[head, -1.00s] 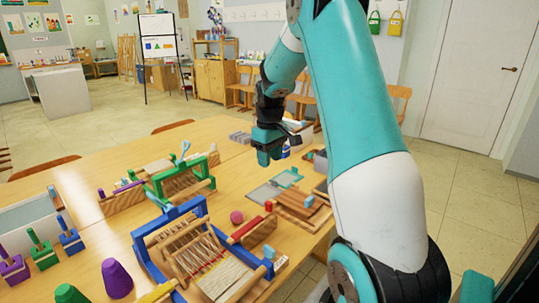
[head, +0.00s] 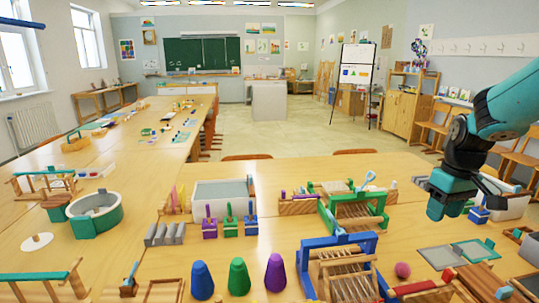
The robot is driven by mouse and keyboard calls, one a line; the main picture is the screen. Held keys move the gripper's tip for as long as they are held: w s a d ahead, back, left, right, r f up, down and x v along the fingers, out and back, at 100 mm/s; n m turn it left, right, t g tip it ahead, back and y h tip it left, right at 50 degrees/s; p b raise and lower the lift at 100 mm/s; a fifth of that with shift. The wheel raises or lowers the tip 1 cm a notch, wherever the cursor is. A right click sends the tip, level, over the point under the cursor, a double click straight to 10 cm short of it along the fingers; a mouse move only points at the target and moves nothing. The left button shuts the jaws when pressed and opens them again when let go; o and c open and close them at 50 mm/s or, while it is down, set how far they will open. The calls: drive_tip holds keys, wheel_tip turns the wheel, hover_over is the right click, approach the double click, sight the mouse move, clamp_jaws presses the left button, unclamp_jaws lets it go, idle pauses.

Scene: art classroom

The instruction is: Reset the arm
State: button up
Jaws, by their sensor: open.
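The blue loom (head: 343,270) stands nearer to me, lower left of the gripper. The gripper appears apart from both looms.
The near wooden table (head: 190,262) holds blue, green and purple cones (head: 239,277), a grey-white tray (head: 222,192) and a pink ball (head: 402,269). A round teal tub (head: 95,213) stands on the left. Open floor (head: 300,139) lies beyond.

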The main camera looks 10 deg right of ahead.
drive_tip(key=s+a+r+n+y, duration=0.15)
drive_tip(key=s+a, duration=0.25)
drive_tip(key=a, duration=0.6)
drive_tip(key=s+a+r+n+y, duration=0.1)
drive_tip(key=s+a+r+n, duration=0.2)
drive_tip(key=a, duration=0.7)
drive_tip(key=s+a+r+n+y, duration=0.1)
drive_tip(key=s+a, duration=0.9)
drive_tip(key=s, duration=0.5)
drive_tip(key=shift+a, duration=0.2)
drive_tip(key=shift+d, duration=0.1)
